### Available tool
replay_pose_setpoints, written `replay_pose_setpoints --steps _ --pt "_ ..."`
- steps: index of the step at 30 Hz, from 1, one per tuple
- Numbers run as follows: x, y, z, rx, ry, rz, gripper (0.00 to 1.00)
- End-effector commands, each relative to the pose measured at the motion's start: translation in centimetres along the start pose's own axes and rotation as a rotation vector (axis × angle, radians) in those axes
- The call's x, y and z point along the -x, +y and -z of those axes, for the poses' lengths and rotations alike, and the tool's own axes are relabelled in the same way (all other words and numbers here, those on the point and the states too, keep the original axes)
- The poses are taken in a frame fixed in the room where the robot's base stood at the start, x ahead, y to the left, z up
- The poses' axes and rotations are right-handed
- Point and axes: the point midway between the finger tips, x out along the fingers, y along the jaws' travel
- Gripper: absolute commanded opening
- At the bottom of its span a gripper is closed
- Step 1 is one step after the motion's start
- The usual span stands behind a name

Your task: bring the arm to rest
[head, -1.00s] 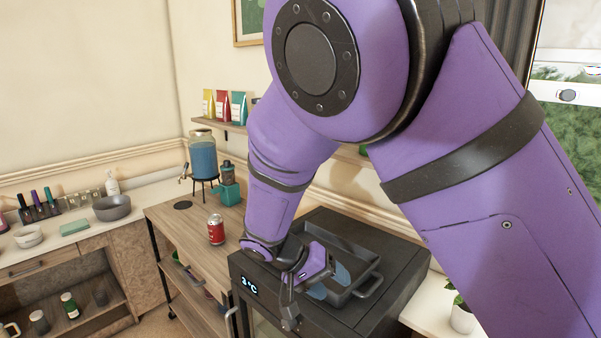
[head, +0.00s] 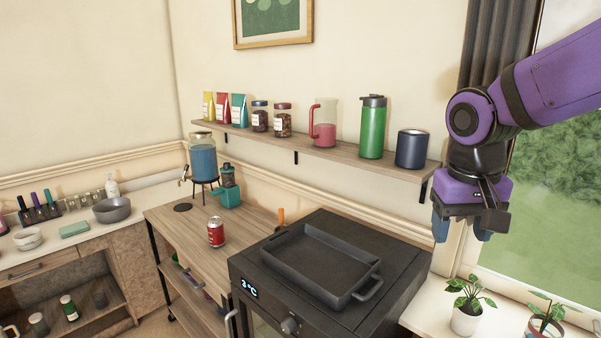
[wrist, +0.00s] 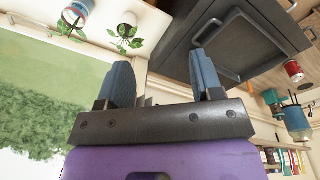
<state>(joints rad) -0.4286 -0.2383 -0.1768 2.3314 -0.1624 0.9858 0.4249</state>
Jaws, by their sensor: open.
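My gripper (head: 458,226) hangs at the right of the head view, in front of the window and beside the right end of the wall shelf. Its two blue fingers point down and stand apart with nothing between them. In the wrist view the gripper (wrist: 165,82) also shows spread, empty fingers. My purple arm comes in from the right edge of the head view. The gripper is above and to the right of the dark oven, clear of it.
A dark tray (head: 318,262) lies on the oven (head: 400,262). Potted plants (head: 466,316) stand on the sill below my gripper. The shelf (head: 345,155) holds a green bottle (head: 372,128) and a dark blue cup (head: 412,149). A red can (head: 216,231) stands on the wooden cart (head: 180,228).

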Motion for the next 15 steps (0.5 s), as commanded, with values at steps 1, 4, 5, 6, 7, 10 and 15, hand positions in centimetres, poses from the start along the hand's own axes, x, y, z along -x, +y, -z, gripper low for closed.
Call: replay_pose_setpoints --steps 1,4,5,6,7,10,15 --pt "0.8 1.0 -0.8 -0.004 0.028 0.023 0.60" --pt "2.1 2.5 -2.5 0.006 0.081 0.059 0.60" --pt "2.5 2.9 -3.0 0.009 0.098 0.068 0.60" --pt "3.0 3.4 -3.7 0.012 0.121 0.079 0.60" --pt "3.2 3.8 -4.3 0.016 0.139 0.086 0.60" --pt "4.2 4.9 -6.1 0.026 0.201 0.102 0.60" --pt "5.2 6.1 -8.9 0.045 0.298 0.104 0.60"
